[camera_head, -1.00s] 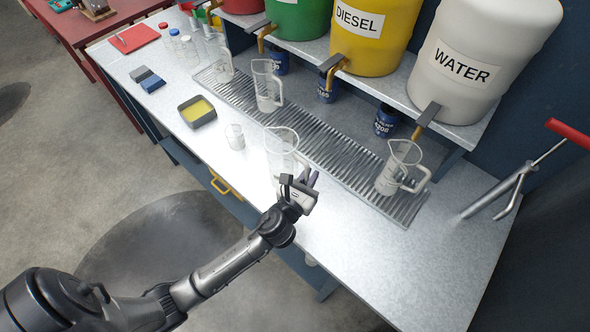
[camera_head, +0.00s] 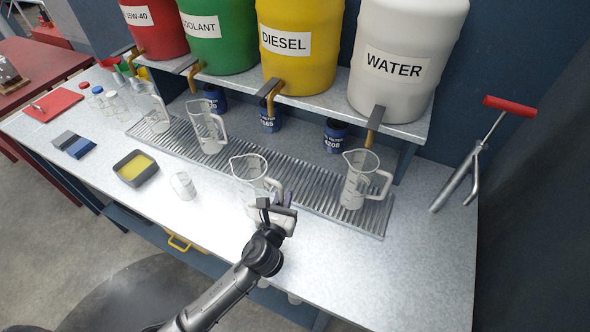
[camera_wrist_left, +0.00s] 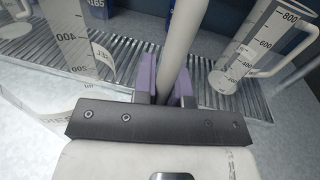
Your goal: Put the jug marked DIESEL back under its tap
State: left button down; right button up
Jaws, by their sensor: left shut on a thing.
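The jug (camera_head: 247,178) that I hold is clear with a side handle. It stands upright at the front edge of the slotted drip grate (camera_head: 322,200), in front of the yellow DIESEL drum (camera_head: 300,55) and its tap (camera_head: 272,90). My left gripper (camera_head: 279,203) is shut on its handle; the left wrist view shows the pale handle (camera_wrist_left: 178,45) between the purple finger pads (camera_wrist_left: 163,82). Part of a label shows low on the jug (camera_wrist_left: 75,40) there. Whether its base touches the bench is hidden. My right gripper is not in view.
Another jug (camera_head: 357,182) stands on the grate near the WATER drum (camera_head: 405,60), right of mine. More jugs (camera_head: 207,128) stand to the left. A small beaker (camera_head: 183,187) and a tray with yellow inside (camera_head: 135,170) sit on the bench. Bench front right is clear.

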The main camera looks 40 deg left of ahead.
pick_arm(q)
jog(key=shift+a+f+b+x, duration=0.1)
jog(key=shift+f+b+x, duration=0.6)
jog(key=shift+x, duration=2.25)
jog(key=shift+a+f+b+x, duration=0.1)
jog(key=shift+f+b+x, duration=0.6)
jog(key=shift+x, duration=2.3)
jog(key=shift+f+b+x, duration=0.5)
jog(key=shift+b+x, duration=0.25)
jog(key=shift+x, duration=2.2)
jog(key=shift+f, duration=0.1)
jog(key=c, duration=1.2)
grip_release()
jog(key=shift+o, duration=0.2)
jog(key=shift+r, duration=0.25)
jog(key=p+v, duration=0.2)
jog(key=v, duration=1)
